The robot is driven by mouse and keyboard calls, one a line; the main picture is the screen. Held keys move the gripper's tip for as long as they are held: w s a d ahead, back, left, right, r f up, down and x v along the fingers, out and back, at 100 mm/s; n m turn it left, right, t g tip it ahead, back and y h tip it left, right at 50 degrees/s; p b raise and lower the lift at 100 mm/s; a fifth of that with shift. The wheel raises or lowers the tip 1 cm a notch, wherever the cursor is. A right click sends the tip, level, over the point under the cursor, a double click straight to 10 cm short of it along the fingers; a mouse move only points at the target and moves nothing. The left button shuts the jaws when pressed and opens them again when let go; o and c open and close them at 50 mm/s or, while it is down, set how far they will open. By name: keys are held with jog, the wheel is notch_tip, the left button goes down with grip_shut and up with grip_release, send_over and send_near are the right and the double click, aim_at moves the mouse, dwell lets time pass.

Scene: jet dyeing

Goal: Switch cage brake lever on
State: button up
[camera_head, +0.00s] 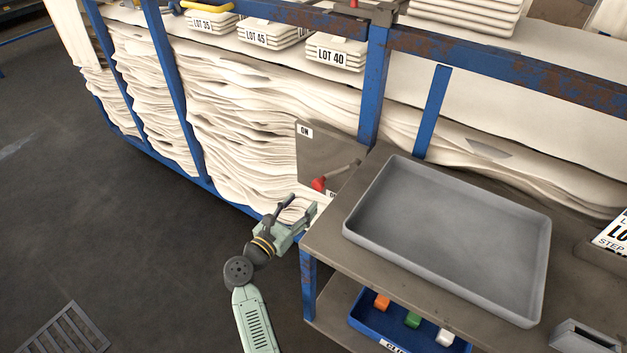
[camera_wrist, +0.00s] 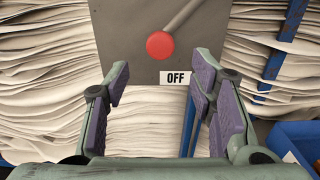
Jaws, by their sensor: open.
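The cage brake lever has a grey rod and a red ball knob (camera_head: 319,184) and is mounted on a grey plate (camera_head: 322,150) on the blue cage. In the wrist view the red knob (camera_wrist: 160,45) sits just above the OFF label (camera_wrist: 176,77), its rod slanting up to the right. The ON label (camera_head: 305,131) is at the plate's upper left in the head view. My gripper (camera_head: 298,208) is open and empty, just below and left of the knob. In the wrist view its fingers (camera_wrist: 162,72) are spread on either side below the knob, apart from it.
A grey table (camera_head: 327,233) with a large grey tray (camera_head: 446,300) stands close to the right of my gripper. A blue bin (camera_head: 366,325) with coloured clips is on its lower shelf. Folded white cloth (camera_head: 270,120) fills the cage. Floor at left is clear.

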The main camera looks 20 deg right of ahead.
aim_at(316, 187)
jog(key=p+x, duration=0.1)
jog(key=x, duration=0.8)
jog(key=shift+d+p, duration=0.1)
jog(key=shift+p, duration=0.2)
grip_shut()
dwell(0.4)
